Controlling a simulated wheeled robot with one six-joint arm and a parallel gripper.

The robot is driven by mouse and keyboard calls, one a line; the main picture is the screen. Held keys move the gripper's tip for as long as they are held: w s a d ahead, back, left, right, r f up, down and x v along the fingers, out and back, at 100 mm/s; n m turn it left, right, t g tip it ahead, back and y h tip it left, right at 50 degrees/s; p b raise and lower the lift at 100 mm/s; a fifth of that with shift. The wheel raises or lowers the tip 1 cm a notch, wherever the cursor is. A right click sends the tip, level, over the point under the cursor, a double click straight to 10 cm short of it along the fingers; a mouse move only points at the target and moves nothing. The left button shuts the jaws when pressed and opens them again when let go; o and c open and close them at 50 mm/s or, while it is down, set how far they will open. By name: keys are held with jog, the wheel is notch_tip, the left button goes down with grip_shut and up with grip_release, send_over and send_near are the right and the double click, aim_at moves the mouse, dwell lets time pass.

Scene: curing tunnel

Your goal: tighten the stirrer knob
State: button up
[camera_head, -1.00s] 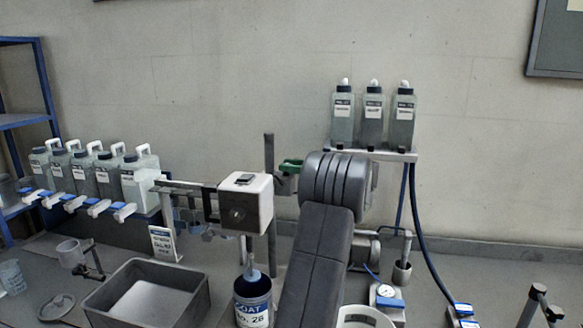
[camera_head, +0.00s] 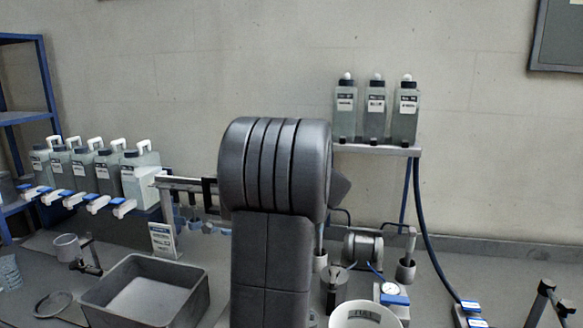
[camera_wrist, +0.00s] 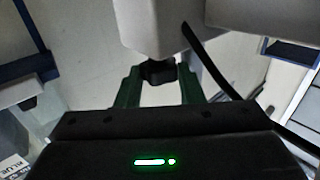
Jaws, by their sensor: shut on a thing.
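In the wrist view the green fingers of my gripper (camera_wrist: 160,84) are closed on both sides of a small dark knob (camera_wrist: 158,71), the stirrer knob. The knob sits against the pale stirrer housing (camera_wrist: 155,22) at the top of that view. A black cable runs down to the right beside the housing. In the head view my arm's large grey joint and link cover the stirrer head, the knob and my gripper. The knob's far side is hidden.
A grey open bin (camera_head: 150,290) stands at front left, and several bottles with taps (camera_head: 97,180) stand behind it. Three bottles sit on a shelf (camera_head: 385,150) at right. A white bucket (camera_head: 365,315) and a gauge (camera_head: 390,289) are close right of my arm.

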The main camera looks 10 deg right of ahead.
jog(key=shift+a+m+h+b, duration=0.2)
jog(key=shift+m+h+b, duration=0.5)
jog(key=shift+h, duration=0.4)
jog(key=shift+r+h, duration=0.1)
jog(key=shift+h, duration=0.2)
jog(key=o, duration=1)
jog(key=shift+d, duration=0.15)
jog(key=shift+y+p, duration=0.5)
